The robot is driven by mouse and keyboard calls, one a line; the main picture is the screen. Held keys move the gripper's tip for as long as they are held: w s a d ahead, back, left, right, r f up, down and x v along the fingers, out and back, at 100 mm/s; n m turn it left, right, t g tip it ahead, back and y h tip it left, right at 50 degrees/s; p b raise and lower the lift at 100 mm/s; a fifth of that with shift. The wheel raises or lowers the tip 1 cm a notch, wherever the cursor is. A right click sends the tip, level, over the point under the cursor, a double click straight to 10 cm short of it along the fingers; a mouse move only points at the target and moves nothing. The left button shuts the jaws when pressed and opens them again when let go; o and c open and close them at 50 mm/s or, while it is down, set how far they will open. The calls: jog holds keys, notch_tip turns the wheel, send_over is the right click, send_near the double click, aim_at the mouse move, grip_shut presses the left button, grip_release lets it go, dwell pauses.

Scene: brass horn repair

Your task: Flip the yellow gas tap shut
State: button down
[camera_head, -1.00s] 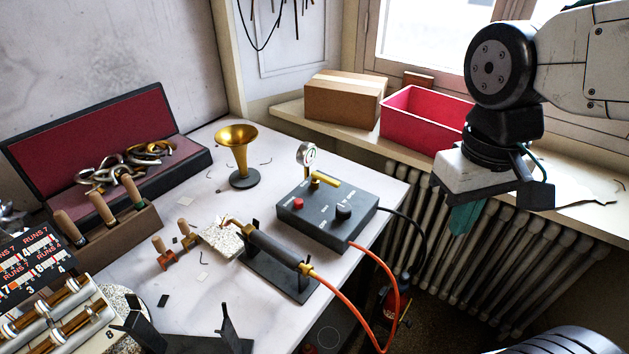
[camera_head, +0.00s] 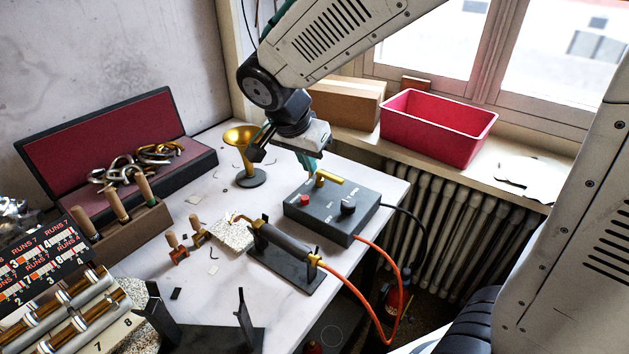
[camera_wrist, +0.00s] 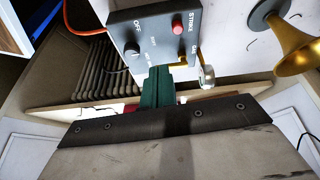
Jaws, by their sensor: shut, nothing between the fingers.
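The yellow gas tap (camera_head: 330,178) is a short brass-yellow lever on top of the dark grey control box (camera_head: 318,222), at its back edge. In the wrist view the shut fingers (camera_wrist: 158,80) reach over the box's edge (camera_wrist: 138,62). I cannot tell whether they touch the tap.
The box has a red button (camera_head: 305,200) and a black knob (camera_head: 348,207). The brass horn (camera_head: 243,148) stands close to the left. The torch (camera_head: 285,245) on its stand and an orange hose (camera_head: 352,285) are in front. A red bin (camera_head: 440,125) sits on the sill.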

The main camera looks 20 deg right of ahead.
jog(key=shift+d+m, duration=0.2)
jog(key=shift+m, duration=0.3)
jog(key=x, duration=1)
jog(key=shift+w+d, duration=0.7)
jog(key=shift+d, duration=0.3)
jog(key=shift+w+d, duration=0.45)
jog(key=shift+d, duration=0.2)
